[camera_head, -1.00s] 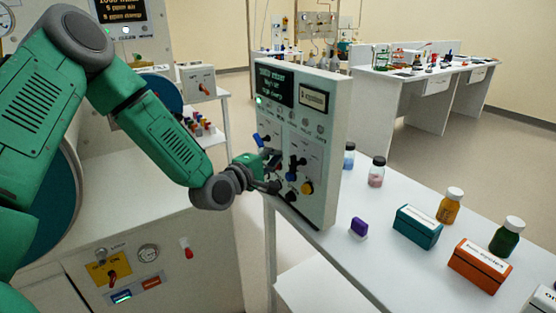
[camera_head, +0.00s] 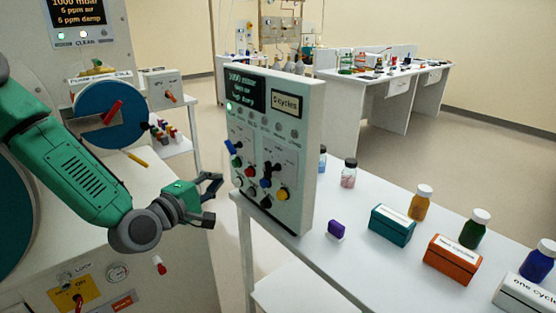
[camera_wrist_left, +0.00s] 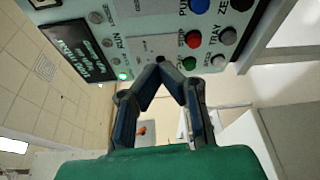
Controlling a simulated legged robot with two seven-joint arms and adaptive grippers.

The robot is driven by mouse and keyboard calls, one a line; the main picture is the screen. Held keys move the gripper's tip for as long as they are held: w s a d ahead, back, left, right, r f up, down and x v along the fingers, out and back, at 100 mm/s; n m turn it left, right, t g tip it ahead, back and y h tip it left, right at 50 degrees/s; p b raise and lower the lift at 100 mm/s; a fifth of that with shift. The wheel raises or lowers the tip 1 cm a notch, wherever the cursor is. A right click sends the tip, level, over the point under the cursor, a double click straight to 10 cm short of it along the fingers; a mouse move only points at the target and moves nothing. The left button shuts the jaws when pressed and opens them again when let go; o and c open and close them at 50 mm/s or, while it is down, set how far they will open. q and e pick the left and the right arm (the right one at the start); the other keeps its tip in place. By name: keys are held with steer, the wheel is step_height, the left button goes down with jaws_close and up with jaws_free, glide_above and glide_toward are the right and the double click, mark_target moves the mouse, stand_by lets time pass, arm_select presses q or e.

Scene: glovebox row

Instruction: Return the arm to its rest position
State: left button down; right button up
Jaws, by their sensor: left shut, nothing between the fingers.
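My left arm is green with grey joints and comes in from the left in the head view. Its gripper (camera_head: 213,200) is just left of the control panel (camera_head: 308,150), clear of its face. In the left wrist view the dark fingers (camera_wrist_left: 160,68) meet at their tips with nothing between them, and the panel (camera_wrist_left: 150,22) fills the top of the picture. My right gripper does not show.
A glovebox with a blue round port cover (camera_head: 95,125) is at left. Floor shows between glovebox and table.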

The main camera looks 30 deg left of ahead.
arm_select(q)
steer(key=s+d+f+m+g+b, duration=0.1)
steer(key=s+d+f+m+g, duration=0.25)
steer(key=f, duration=0.35)
steer(key=s+d+f+m+g+h+b, duration=0.1)
steer(key=s+d+f+m+g, duration=0.2)
steer(key=f, duration=0.4)
steer(key=s+d+f+m+g+b, duration=0.1)
steer(key=s+d+f+m+g, duration=0.15)
steer(key=d+f+m, duration=0.35)
steer(key=s+f+m+g+y+b, duration=0.1)
steer(key=s+f+m+g, duration=0.2)
steer(key=s+f, duration=0.4)
steer(key=s+d+f+m+g+y+b, duration=0.1)
steer(key=s+f+m+g, duration=0.3)
steer(key=s+f, duration=0.4)
steer(key=shift+s+d+g, duration=0.25)
steer(key=shift+s+g, duration=0.25)
steer(key=shift+s, duration=2.25)
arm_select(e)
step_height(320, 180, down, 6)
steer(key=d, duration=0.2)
